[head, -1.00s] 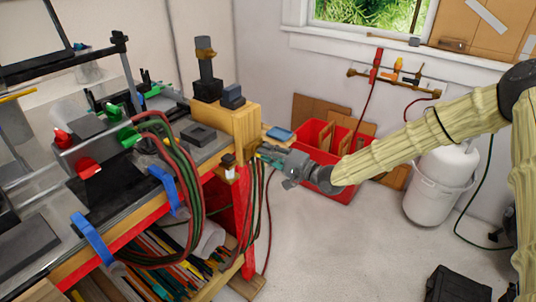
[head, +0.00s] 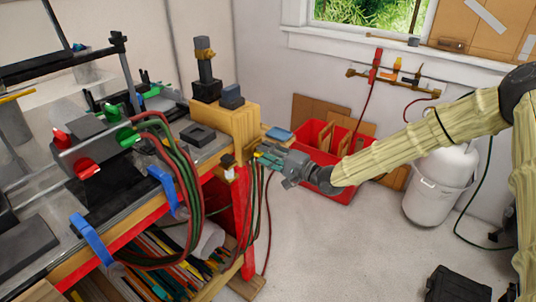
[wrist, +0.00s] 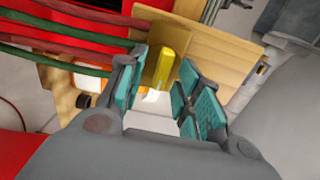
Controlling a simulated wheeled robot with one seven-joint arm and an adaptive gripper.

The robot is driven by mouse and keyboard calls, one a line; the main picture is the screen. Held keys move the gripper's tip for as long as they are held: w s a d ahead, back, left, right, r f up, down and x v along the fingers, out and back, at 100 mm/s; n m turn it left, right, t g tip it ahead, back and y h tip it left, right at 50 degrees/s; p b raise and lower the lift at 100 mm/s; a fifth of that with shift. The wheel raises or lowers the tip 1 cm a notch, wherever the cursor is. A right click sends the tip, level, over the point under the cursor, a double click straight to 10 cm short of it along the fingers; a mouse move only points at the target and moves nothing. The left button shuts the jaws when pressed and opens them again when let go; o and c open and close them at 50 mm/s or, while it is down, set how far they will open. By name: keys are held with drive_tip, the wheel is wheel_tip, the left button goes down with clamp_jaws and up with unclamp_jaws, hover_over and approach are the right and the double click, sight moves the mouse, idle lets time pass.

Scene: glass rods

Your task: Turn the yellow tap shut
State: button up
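My gripper (head: 262,156) is at the right end of the workbench, just beside the wooden block. In the wrist view, its teal-padded fingers (wrist: 160,95) stand apart with a gap between them. A yellow upright piece, which looks like the yellow tap's handle (wrist: 165,66), shows in that gap, in front of a wooden board. I cannot tell whether a finger touches it. In the head view my gripper and the bench end hide the yellow tap.
Green and red hoses (head: 182,185) hang at the bench front, and more pass left of my fingers in the wrist view. The wooden block (head: 236,125) stands close by. A red crate (head: 345,180) lies behind my gripper. Wall taps (head: 398,66) are further back.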

drive_tip(key=shift+s, duration=0.1)
drive_tip(key=v, duration=1.2)
drive_tip(key=s+f+n+g+h, duration=0.15)
drive_tip(key=s+f+h, duration=0.25)
drive_tip(key=s+f, duration=0.7)
drive_tip(key=s+f+g+h, duration=0.3)
drive_tip(key=s+f, duration=0.4)
drive_tip(key=f, duration=0.9)
drive_tip(key=s+d+f+n+g+h, duration=0.1)
drive_tip(key=s+d+f+g+h, duration=0.1)
drive_tip(key=s, duration=0.6)
drive_tip(key=s+d+f+n+g+h, duration=0.2)
drive_tip(key=s+d, duration=0.4)
drive_tip(key=s, duration=0.3)
drive_tip(key=s+d+f+n+g+h, duration=0.2)
drive_tip(key=s+d+f+h, duration=0.1)
drive_tip(key=s, duration=0.6)
wheel_tip(320, 180, down, 3)
drive_tip(key=shift+d+r+h, duration=0.15)
drive_tip(key=shift+d+h, duration=0.15)
drive_tip(key=shift+d, duration=0.25)
drive_tip(key=shift+n, duration=0.25)
